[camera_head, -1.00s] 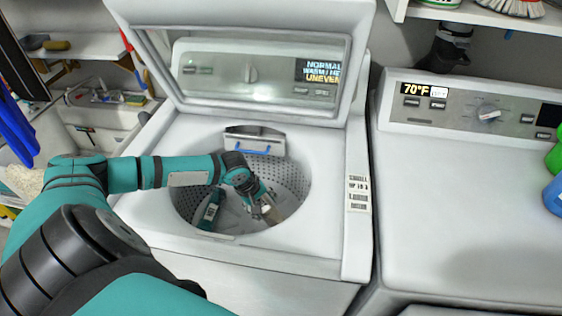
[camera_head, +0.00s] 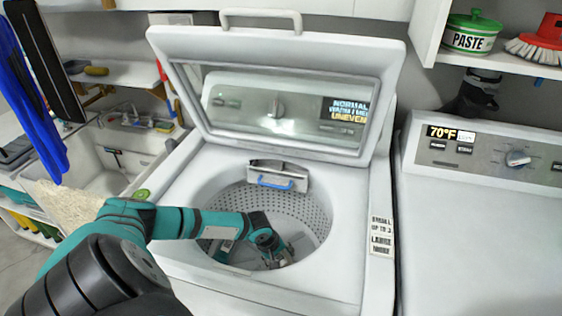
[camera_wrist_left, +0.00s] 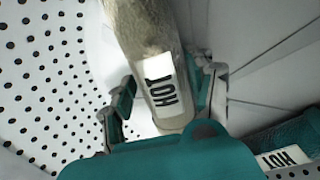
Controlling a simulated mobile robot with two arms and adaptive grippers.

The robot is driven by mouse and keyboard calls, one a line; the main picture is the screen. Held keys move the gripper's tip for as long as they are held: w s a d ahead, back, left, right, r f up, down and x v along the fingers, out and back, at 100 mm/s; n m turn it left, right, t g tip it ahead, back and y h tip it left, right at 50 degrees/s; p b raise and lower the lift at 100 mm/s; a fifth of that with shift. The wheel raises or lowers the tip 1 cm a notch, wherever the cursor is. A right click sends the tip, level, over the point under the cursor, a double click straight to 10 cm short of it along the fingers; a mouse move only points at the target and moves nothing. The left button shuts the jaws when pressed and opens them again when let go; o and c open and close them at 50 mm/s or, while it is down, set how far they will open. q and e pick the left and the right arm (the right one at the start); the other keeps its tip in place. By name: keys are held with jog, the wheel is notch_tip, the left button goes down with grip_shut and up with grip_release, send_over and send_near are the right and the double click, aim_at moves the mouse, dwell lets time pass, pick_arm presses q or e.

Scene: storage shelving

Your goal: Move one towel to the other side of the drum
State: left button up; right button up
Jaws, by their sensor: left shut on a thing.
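The open washer drum (camera_head: 310,215) is a white perforated tub below the raised lid. My left gripper (camera_head: 275,262) reaches down into it from the left. In the left wrist view, a beige rolled towel (camera_wrist_left: 140,35) with a white "HOT" label lies between the two fingers, and the gripper (camera_wrist_left: 165,105) is shut on it. A teal towel (camera_wrist_left: 300,135), also labelled "HOT", is at the lower right there. The teal towel (camera_head: 222,248) shows in the drum's left part in the head view, partly hidden by my arm. My right gripper is not in view.
The raised lid (camera_head: 285,45) stands behind the drum. A blue-handled dispenser (camera_head: 277,178) juts from the drum opening's back rim. A second machine (camera_head: 470,230) stands right. A sink (camera_head: 120,160) lies left. A shelf above right holds a paste tin (camera_head: 470,35) and a brush (camera_head: 540,45).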

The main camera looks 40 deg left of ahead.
pick_arm(q)
jog(key=shift+f, duration=0.2)
jog(key=shift+f, duration=0.35)
jog(key=o, duration=1.3)
jog(key=shift+r, duration=0.15)
jog(key=p+v, duration=0.1)
jog(key=v, duration=1.2)
jog(key=shift+w, duration=0.1)
